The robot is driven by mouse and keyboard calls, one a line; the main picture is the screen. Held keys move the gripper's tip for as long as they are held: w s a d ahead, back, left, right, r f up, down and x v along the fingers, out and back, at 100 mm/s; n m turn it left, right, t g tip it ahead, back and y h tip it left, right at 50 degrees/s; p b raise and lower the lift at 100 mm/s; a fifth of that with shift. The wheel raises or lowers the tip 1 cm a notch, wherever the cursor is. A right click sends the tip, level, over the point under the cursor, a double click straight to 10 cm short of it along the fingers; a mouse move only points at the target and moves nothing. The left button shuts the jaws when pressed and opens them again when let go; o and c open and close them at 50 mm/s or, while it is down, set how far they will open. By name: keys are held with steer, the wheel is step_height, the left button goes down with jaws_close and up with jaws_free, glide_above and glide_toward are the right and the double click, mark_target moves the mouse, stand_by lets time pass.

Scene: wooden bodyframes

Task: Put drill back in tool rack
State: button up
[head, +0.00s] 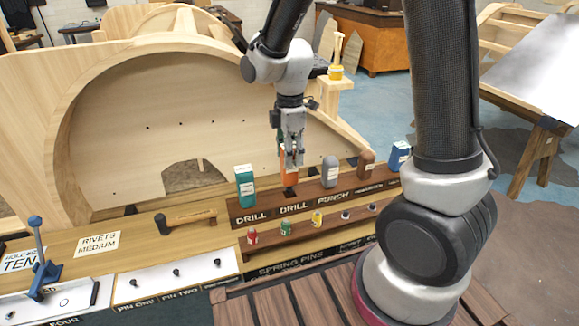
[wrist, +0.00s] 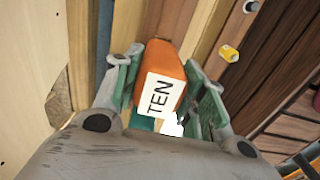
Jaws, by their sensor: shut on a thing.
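The orange drill (head: 290,176), a block-shaped tool, is between the fingers of my gripper (head: 291,157). In the wrist view the orange drill (wrist: 172,62) carries a white label reading TEN, and the fingers of my gripper (wrist: 165,92) close on it from both sides. The drill is upright over the wooden tool rack (head: 268,213), behind the second DRILL label. A dark spot shows at its lower end; I cannot tell whether it is seated or just above the rack. A teal tool (head: 245,187) stands in the rack to its left.
A grey tool (head: 330,172), a brown tool (head: 366,165) and a blue tool (head: 399,156) stand to the right. Small coloured items line the lower step. A large curved wooden frame (head: 60,110) rises behind. A hammer (head: 185,220) lies to the left.

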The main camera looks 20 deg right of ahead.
mark_target(289, 171)
steer(key=shift+f, duration=1.95)
steer(key=shift+f, duration=0.15)
steer(key=o, duration=1.2)
steer(key=shift+s, duration=0.1)
